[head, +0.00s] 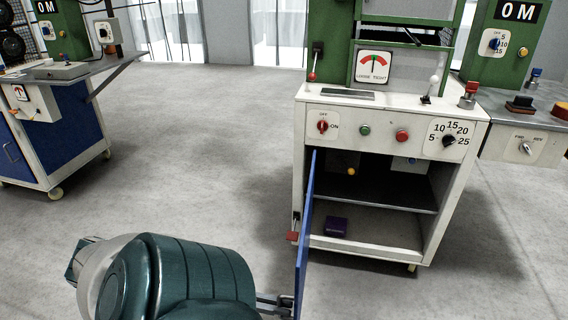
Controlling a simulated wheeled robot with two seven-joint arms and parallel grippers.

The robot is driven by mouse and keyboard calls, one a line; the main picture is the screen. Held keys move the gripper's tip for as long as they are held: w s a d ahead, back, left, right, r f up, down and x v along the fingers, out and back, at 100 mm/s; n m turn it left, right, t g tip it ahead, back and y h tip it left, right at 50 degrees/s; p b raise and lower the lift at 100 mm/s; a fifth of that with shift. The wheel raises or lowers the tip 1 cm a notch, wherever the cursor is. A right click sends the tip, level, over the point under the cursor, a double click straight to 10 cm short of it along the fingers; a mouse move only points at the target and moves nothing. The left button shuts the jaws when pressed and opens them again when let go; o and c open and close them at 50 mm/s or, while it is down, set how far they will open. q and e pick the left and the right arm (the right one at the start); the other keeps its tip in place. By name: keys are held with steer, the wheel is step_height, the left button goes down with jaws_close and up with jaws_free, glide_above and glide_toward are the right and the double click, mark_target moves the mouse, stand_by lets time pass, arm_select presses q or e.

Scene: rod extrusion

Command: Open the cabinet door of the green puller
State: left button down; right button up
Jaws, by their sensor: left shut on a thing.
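The green puller (332,40) stands at the right on a white cabinet (300,165). The blue cabinet door (305,225) hangs open, swung out from the cabinet's left side toward me and seen nearly edge-on. My left arm comes in from the bottom left, and my left gripper (285,301) is shut at the door's near edge, low in the picture. The exact part it grips, handle or edge, is too small to tell. My right gripper is out of view.
Another green machine on a blue-fronted cabinet (65,140) stands at the left. A side table with a control panel (525,147) adjoins the puller at the right. The grey floor between the machines is clear.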

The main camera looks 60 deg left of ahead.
arm_select(q)
steer(key=c, duration=1.8)
jaws_free()
